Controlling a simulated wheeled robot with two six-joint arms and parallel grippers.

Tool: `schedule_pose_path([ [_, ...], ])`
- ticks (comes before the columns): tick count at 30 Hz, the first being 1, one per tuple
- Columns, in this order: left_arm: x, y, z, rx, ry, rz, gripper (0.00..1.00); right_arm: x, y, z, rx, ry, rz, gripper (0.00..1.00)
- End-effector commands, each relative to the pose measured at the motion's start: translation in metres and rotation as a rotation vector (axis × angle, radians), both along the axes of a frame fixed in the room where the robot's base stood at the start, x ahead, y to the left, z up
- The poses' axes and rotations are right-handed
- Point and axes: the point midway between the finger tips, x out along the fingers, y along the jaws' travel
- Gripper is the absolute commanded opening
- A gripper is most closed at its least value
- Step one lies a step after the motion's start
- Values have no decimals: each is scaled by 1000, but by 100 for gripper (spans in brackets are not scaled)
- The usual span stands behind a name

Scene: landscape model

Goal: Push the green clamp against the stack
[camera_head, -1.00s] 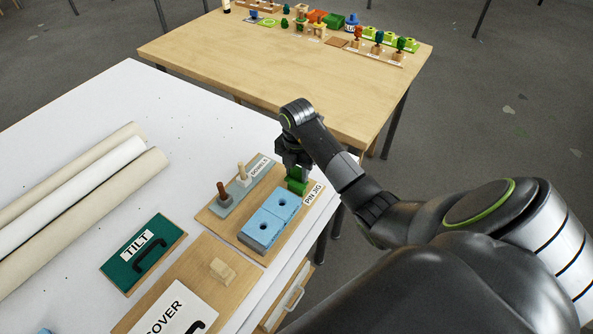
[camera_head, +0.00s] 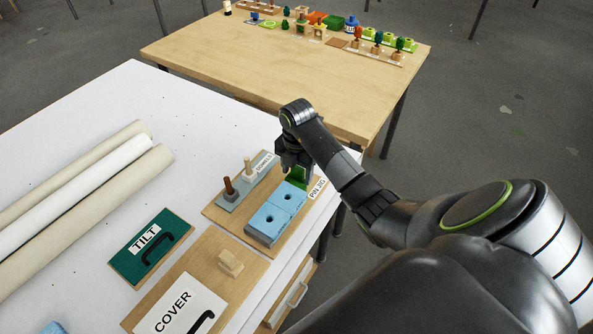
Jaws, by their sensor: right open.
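The green clamp (camera_head: 299,176) stands on the pin jig board (camera_head: 288,229) at the far end of the stack. The stack (camera_head: 275,214) is made of light-blue blocks with dark holes on top, with a grey layer below. My right gripper (camera_head: 293,168) is open and sits right at the green clamp, covering part of it. Whether its fingers touch the clamp, and whether the clamp touches the stack, I cannot tell. My left gripper is not in view.
A grey dowel holder (camera_head: 247,183) with a brown and a pale dowel stands left of the stack. Nearer are the TILT panel (camera_head: 135,262), the COVER plate (camera_head: 180,306) and a wooden knob (camera_head: 230,263). Rolls (camera_head: 85,195) lie at left. A second table (camera_head: 280,62) stands behind.

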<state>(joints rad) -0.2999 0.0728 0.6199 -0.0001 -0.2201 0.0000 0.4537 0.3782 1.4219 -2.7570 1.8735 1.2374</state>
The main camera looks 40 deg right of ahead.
Motion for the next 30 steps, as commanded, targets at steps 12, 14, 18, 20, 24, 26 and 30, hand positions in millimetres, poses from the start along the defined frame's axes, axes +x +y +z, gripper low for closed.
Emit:
schedule_pose_path([
  [12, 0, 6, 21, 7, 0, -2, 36, 1, 0, 74, 0, -1, 0, 58],
  [14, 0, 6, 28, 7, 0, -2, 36, 0, 0, 81, 0, -1, 0, 58],
  [18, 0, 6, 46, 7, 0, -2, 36, 1, 0, 98, 0, -1, 1, 58],
  [20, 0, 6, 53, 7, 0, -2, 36, 1, 0, 105, 0, 0, 1, 58],
  [24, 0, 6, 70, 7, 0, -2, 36, 1, 0, 121, 0, 0, 1, 58],
  [26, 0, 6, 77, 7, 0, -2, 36, 1, 0, 129, 0, 0, 1, 58],
  [30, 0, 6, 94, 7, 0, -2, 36, 1, 1, 145, 1, 0, 1, 58],
])
